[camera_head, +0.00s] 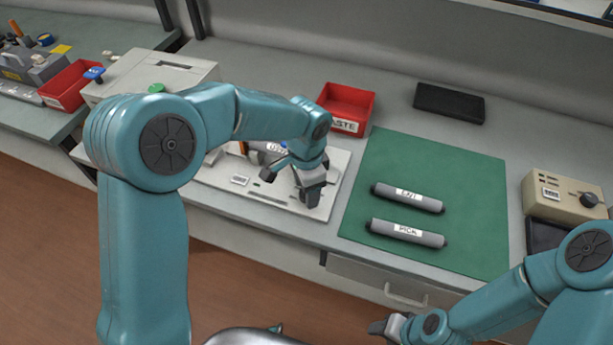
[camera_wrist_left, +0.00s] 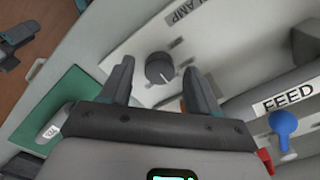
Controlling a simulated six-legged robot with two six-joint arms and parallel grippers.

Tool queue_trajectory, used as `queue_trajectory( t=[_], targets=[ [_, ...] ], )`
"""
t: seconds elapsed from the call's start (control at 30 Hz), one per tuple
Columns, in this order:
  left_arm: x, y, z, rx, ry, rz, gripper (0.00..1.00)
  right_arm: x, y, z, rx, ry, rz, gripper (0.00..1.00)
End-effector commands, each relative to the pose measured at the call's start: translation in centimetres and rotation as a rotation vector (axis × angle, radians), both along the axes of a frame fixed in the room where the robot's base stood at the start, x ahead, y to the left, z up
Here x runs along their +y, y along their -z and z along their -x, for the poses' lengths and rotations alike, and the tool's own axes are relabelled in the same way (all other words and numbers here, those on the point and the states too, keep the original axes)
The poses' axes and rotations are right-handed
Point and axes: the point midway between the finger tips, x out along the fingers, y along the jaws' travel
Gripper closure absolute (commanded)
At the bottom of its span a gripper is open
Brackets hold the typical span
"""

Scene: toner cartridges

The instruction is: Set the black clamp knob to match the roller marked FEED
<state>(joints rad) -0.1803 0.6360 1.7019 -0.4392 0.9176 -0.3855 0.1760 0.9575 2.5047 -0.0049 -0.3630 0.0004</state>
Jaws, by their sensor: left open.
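In the left wrist view the black clamp knob (camera_wrist_left: 160,68) sits on a white panel beside a label reading LAMP, its first letter cut off. A pale pointer line on the knob points toward the picture's lower right; small marks lie around it. A grey roller with a FEED label (camera_wrist_left: 289,92) lies to the right, a blue knob (camera_wrist_left: 283,124) close to it. My left gripper (camera_wrist_left: 160,80) is open, its fingers on either side of the clamp knob in the picture; contact cannot be told. In the head view my left gripper (camera_head: 300,188) hides the knob. My right gripper (camera_head: 384,327) is low; its jaws are unclear.
Two grey labelled rollers (camera_head: 407,198) (camera_head: 406,233) lie on the green mat (camera_head: 440,160). A red bin (camera_head: 347,103) stands behind the white machine base (camera_head: 225,180). A beige box with a black knob (camera_head: 562,195) is at the right. The mat's upper part is clear.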

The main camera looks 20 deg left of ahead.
Motion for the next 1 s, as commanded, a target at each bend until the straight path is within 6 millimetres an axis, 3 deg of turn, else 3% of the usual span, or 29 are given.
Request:
queue_trajectory(
  t=[0.17, 0.4, 0.6, 0.8, 1.0],
  targets=[
    [-0.1, -2.9, -0.1, -0.007, -0.001, 0.002, 0.39, 0.0, -0.1, 0.0, 0.000, 0.000, 0.000, 0.52],
    [0.0, -9.4, -0.1, -0.008, -0.001, 0.002, 0.39, 0.0, -0.4, 0.0, 0.000, 0.000, 0.000, 0.52],
    [0.0, -13.8, 0.0, -0.006, -0.001, 0.003, 0.39, 0.0, -0.7, 0.0, 0.000, 0.000, 0.000, 0.52],
    [0.0, -15.9, 0.0, -0.005, 0.001, 0.001, 0.39, 0.0, -0.9, 0.0, 0.000, 0.000, 0.000, 0.52],
    [0.0, -16.2, 0.0, -0.003, 0.001, 0.001, 0.39, 0.0, -0.9, 0.0, 0.000, 0.000, 0.000, 0.52]
  ],
)
